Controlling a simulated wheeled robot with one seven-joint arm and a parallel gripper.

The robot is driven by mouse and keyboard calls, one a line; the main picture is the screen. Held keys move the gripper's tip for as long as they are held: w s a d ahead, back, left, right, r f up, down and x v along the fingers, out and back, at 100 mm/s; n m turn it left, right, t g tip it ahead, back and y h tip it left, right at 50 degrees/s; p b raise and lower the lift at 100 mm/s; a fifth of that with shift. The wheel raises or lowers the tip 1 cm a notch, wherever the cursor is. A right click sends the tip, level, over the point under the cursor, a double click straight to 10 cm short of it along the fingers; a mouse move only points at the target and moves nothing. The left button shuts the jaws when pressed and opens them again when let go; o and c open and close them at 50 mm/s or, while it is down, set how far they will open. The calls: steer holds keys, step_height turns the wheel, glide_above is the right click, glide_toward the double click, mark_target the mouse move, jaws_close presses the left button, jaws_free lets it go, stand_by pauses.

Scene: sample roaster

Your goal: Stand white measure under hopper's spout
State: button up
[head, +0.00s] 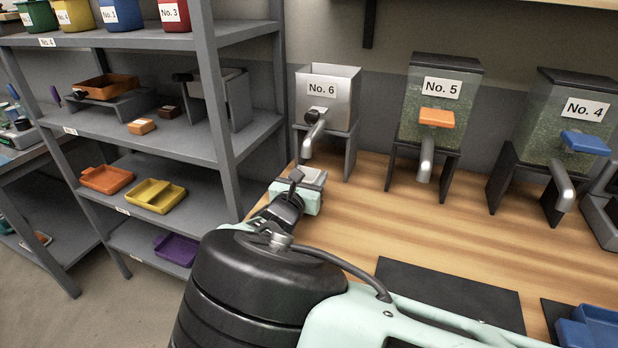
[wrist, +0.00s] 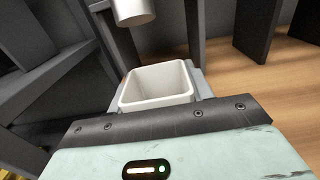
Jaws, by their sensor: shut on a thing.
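The white measure (wrist: 155,86) is an open square cup, seen from above and empty in the wrist view. In the head view its pale rim (head: 308,175) shows just past my gripper (head: 300,188). My gripper is shut on it, and it looks about upright. The spout (head: 314,134) of the steel hopper No. 6 (head: 331,98) points down near it in the head view. In the wrist view the spout's round end (wrist: 133,12) hangs above and beyond the measure's far rim. The measure's base is hidden, so I cannot tell whether it touches the bench.
Hopper No. 5 (head: 437,112), with an orange handle, and hopper No. 4 (head: 577,120), with a blue one, stand to the right on the wooden bench (head: 390,225). A grey shelf (head: 170,135) with trays is at left. A dark mat (head: 450,293) lies in front.

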steer(key=o, duration=1)
steer(key=shift+f, duration=0.1)
steer(key=shift+r, duration=0.2)
steer(key=b+v, duration=0.1)
steer(key=v, duration=1.1)
